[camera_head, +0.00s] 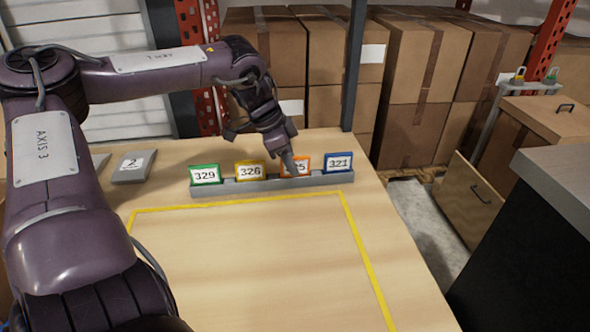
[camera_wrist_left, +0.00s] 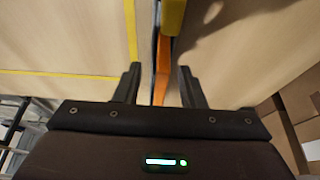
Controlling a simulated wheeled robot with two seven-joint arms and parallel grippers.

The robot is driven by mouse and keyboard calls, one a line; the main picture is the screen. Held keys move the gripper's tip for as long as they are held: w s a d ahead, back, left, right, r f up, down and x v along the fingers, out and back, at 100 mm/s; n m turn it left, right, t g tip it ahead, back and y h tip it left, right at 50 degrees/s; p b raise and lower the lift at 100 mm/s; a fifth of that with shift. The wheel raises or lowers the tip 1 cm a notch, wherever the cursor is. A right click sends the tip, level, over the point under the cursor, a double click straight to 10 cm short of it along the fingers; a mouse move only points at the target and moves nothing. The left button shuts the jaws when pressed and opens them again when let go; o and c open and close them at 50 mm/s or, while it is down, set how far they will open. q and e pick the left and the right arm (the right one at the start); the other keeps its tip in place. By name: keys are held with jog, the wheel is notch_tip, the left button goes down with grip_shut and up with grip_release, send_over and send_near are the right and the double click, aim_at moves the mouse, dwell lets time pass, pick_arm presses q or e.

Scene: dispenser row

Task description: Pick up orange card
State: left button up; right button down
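The orange card (camera_head: 304,167) stands in a grey holder (camera_head: 262,185), third from the left, with its number partly hidden by my left gripper. My left gripper (camera_head: 290,166) points down at the card from behind and above. In the left wrist view, its two fingers (camera_wrist_left: 160,87) are apart, one on either side of the orange card (camera_wrist_left: 162,68), with visible gaps to both. My right gripper is in neither view.
A green card (camera_head: 205,174), a yellow card (camera_head: 250,171) and a blue card (camera_head: 339,162) stand in the same holder. Yellow tape (camera_head: 240,203) outlines a clear table area in front. A dark post (camera_head: 354,65) rises behind the holder.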

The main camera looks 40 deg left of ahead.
pick_arm(q)
jog(key=shift+x, duration=0.85)
jog(key=shift+r, duration=0.1)
jog(key=shift+c, duration=0.2)
grip_shut()
jog(key=shift+w, duration=0.1)
